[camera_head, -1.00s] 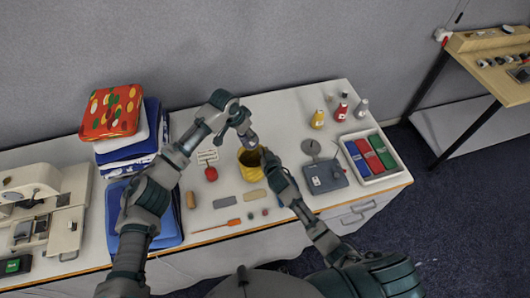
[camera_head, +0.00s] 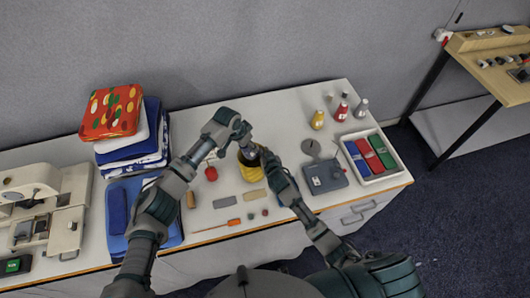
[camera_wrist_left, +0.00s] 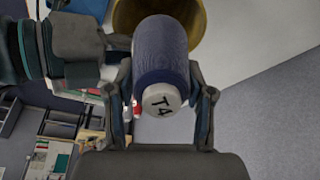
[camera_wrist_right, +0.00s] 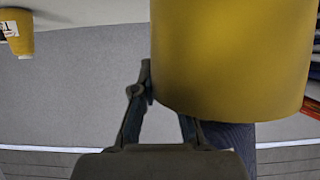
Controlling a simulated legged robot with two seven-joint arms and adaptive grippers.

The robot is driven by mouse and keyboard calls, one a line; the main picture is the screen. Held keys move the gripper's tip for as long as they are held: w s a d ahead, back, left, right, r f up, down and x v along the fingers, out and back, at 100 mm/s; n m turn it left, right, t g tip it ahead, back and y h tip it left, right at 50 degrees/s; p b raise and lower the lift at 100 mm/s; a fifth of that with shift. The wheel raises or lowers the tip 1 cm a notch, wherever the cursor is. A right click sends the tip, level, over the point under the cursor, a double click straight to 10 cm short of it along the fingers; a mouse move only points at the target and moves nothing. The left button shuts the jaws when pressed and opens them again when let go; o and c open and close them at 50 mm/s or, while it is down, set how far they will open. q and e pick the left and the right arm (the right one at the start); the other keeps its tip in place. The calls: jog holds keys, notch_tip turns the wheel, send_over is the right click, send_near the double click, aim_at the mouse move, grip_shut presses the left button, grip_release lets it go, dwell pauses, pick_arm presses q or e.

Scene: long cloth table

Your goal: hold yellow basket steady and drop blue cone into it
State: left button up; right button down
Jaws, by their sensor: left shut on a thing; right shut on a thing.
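The yellow basket (camera_head: 250,167) stands on the table, and its wall fills much of the right wrist view (camera_wrist_right: 235,60). My right gripper (camera_head: 268,158) is shut on its side wall. My left gripper (camera_head: 246,146) is shut on the blue cone (camera_wrist_left: 160,50), a dark blue spool with a white end marked "T4". The cone is at the basket's mouth; in the left wrist view the basket's rim (camera_wrist_left: 197,25) shows behind it. How far it reaches inside is hidden. A dark blue ribbed shape, likely the cone, shows past the basket's edge in the right wrist view (camera_wrist_right: 238,137).
A red object (camera_head: 211,174) and a grey block (camera_head: 224,202) lie left of the basket. A grey scale-like device (camera_head: 325,176) and a white tray of coloured boxes (camera_head: 392,176) stand right. Small bottles (camera_head: 318,120) stand behind. Folded cloths (camera_head: 130,150) are stacked at left.

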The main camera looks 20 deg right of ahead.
pick_arm(q)
jog(key=shift+f, duration=1.7)
pick_arm(e)
jog(key=shift+f, duration=0.15)
pick_arm(q)
jog(key=o, duration=1.5)
jog(key=shift+r, duration=0.1)
jog(key=v, duration=1.1)
jog(key=shift+r, duration=0.35)
jog(key=shift+s, duration=0.1)
